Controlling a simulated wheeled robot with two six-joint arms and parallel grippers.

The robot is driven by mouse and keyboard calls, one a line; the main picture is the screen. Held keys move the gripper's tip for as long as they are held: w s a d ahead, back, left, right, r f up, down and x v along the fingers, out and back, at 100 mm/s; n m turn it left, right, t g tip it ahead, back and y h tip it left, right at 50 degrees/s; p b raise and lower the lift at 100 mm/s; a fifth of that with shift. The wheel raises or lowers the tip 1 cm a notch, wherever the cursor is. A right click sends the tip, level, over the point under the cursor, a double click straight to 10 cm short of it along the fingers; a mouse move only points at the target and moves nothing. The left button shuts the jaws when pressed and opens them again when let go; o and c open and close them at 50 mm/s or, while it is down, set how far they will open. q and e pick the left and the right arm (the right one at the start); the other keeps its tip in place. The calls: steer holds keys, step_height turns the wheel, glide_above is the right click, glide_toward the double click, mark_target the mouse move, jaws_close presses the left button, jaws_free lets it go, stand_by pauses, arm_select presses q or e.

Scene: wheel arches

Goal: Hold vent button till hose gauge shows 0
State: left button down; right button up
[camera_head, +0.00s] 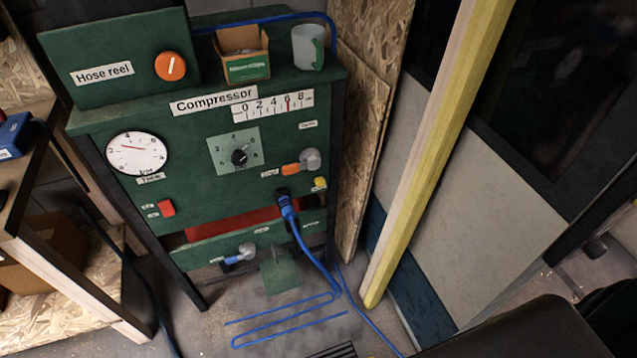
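The green compressor panel (200,190) stands upright in front of me. A linear gauge strip (273,104), marked 0 to 8, sits at its top right. A red mark on the strip stands near 6. I cannot read a label naming it the hose gauge. A small yellow button (319,183) is at the panel's right edge, beside the blue hose connector (286,205). Its label is too small to read, so I cannot confirm it is the vent button. Nothing touches it. Neither of my grippers is in view.
The panel carries a round tank gauge (137,153), a dark knob (239,157), a red switch (166,208) and an orange-handled valve (291,169). A mug (308,47) and carton (242,54) stand on top. A yellow post (430,150) rises right; blue hose (290,322) lies on the floor.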

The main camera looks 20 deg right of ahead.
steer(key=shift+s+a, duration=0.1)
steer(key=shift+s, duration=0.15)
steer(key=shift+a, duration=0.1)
